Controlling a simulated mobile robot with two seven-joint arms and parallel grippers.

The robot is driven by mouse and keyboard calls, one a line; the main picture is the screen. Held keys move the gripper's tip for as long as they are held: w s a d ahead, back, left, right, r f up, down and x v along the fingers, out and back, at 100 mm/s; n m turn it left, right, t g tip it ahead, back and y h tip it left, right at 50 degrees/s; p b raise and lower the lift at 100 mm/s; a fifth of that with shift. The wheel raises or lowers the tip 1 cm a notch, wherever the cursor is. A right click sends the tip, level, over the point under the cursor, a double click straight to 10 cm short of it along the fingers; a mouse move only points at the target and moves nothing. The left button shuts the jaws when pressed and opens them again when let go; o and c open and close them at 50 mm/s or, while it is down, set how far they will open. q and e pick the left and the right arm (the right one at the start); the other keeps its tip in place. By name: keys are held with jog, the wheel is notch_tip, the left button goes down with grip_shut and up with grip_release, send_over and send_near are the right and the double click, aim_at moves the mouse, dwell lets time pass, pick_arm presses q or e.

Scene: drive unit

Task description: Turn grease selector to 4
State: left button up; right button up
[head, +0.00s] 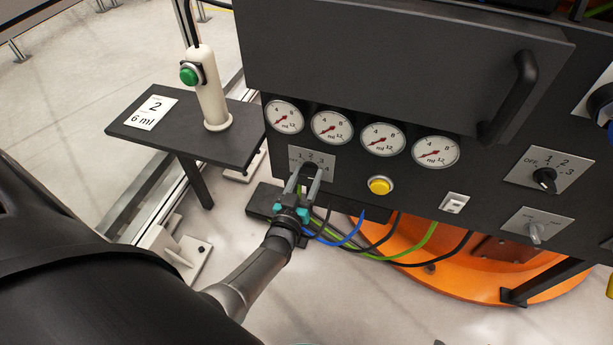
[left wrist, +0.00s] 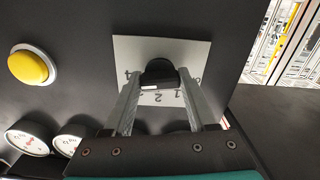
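The grease selector is a black knob (head: 309,170) on a light plate with numbers, low on the left of the dark panel. The knob also shows upside down in the left wrist view (left wrist: 158,74), with the plate (left wrist: 192,52) behind it. My left gripper (head: 306,178) is at the knob, one grey finger on each side. In the left wrist view the fingers (left wrist: 159,82) appear to touch the knob's sides. A white mark shows on the knob, but the number it points at is unclear. The fingers and knob hide part of the scale. My right gripper is not in view.
Several round gauges (head: 331,127) sit above the selector, and a yellow button (head: 380,186) is to its right. Another selector (head: 544,178) is farther right. Cables (head: 372,257) hang below the panel. A side shelf (head: 170,141) bears a card reading 2, 6 ml.

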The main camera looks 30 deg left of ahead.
aim_at(306, 177)
pick_arm(q)
jog(key=o, duration=0.5)
jog(key=shift+c, duration=0.2)
jog(key=shift+s, duration=0.1)
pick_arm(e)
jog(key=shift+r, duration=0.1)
pick_arm(q)
jog(key=shift+s+d, duration=0.1)
jog(key=shift+s, duration=0.15)
jog(key=p+v, duration=0.2)
jog(key=v, duration=0.3)
jog(key=shift+r, duration=0.1)
jog(key=p+v, duration=0.2)
jog(key=v, duration=0.7)
jog(key=shift+s, duration=0.2)
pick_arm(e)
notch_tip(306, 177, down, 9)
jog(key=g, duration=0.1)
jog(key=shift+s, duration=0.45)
pick_arm(q)
jog(key=shift+d, duration=0.15)
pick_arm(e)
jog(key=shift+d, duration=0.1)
